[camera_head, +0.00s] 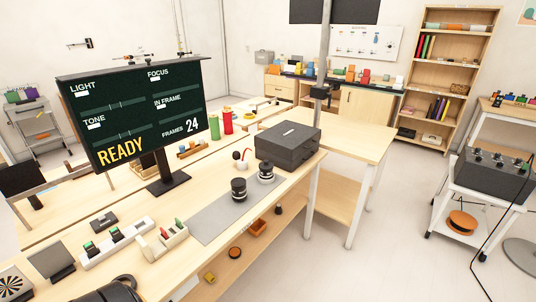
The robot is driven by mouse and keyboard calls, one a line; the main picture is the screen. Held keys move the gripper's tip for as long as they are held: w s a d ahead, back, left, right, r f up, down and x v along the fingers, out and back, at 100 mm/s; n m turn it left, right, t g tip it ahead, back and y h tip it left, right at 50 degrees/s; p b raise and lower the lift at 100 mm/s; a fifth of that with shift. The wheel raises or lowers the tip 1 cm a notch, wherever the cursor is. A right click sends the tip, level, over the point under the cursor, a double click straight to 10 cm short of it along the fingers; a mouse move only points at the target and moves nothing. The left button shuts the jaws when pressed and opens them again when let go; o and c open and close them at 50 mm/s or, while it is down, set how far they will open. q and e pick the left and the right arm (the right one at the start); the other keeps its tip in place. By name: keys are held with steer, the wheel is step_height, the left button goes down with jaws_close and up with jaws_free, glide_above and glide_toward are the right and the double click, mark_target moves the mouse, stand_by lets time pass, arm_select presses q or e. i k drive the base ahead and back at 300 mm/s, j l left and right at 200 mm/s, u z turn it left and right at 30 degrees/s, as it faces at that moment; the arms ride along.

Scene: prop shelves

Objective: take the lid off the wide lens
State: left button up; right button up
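Two short dark cylinders that look like lenses stand upright on the worktable. The nearer lens (239,190) is on a grey mat (207,224), and the other lens (266,173) stands behind it to the right, by the mat's far end. Both have dark tops and a pale band. I cannot tell at this size which one is the wide lens, or whether the tops are lids.
A dark grey case (287,146) stands behind the lenses. A monitor (132,110) reading READY stands at left. A small rack (163,242) and a white strip with switches (117,244) sit left of the mat. A rolling cart (478,208) stands at right.

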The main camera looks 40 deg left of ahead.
mark_target(266, 165)
steer(key=i+u, duration=0.2)
steer(key=i, duration=0.2)
steer(key=i+l+u, duration=0.25)
steer(key=i, duration=0.15)
steer(key=i+l+u, duration=0.2)
steer(key=i, duration=0.2)
steer(key=j, duration=0.1)
